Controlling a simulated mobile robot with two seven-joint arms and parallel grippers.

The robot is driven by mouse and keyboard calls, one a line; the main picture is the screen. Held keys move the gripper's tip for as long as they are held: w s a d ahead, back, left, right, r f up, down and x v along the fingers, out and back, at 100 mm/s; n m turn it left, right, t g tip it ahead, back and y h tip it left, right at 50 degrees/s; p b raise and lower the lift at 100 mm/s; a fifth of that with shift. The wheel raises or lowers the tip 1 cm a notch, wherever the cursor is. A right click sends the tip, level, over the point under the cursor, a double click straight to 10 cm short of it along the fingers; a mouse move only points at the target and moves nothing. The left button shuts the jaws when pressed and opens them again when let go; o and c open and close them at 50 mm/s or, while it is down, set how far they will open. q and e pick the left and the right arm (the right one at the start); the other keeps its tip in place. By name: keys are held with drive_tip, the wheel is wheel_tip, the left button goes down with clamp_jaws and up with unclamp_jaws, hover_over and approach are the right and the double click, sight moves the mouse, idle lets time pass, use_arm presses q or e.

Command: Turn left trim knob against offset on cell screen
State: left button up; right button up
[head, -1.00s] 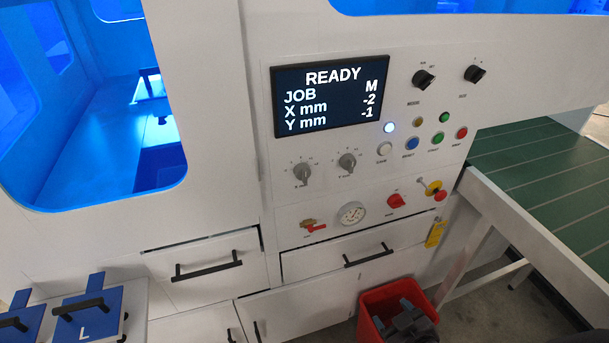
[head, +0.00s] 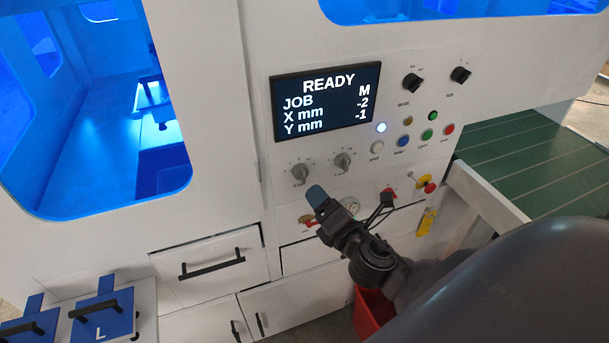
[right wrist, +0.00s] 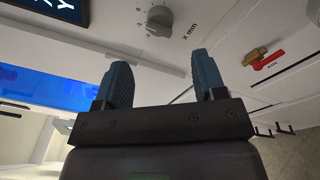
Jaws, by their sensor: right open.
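The cell screen (head: 325,128) reads READY, JOB M, X mm -2, Y mm -1. The left trim knob (head: 300,174) is a grey dial below the screen. In the right wrist view this knob (right wrist: 160,20) stands ahead of the fingers, with "X mm" printed beside it. The right trim knob (head: 342,162) sits to its right. My right gripper (head: 317,195) is just below and right of the left knob, apart from it. In the right wrist view its two blue-grey fingers (right wrist: 163,80) are spread, with nothing between them. My left gripper is not in view.
A red-handled valve (head: 308,221) and a gauge (head: 352,206) are close to my right gripper, partly covered. Buttons, black selectors and a red emergency stop (head: 428,187) lie right. Drawers with black handles (head: 212,263) are below. A red bin (head: 370,318) stands beneath my arm.

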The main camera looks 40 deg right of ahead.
sight(304, 178)
drive_tip(key=w, duration=0.2)
drive_tip(key=w+p, duration=0.1)
drive_tip(key=w, duration=0.2)
drive_tip(key=w+d, duration=0.1)
drive_tip(key=w, duration=0.2)
drive_tip(key=shift+w, duration=0.25)
drive_tip(key=shift+c, duration=0.3)
drive_tip(key=c, duration=0.8)
drive_tip(key=shift+c, duration=0.2)
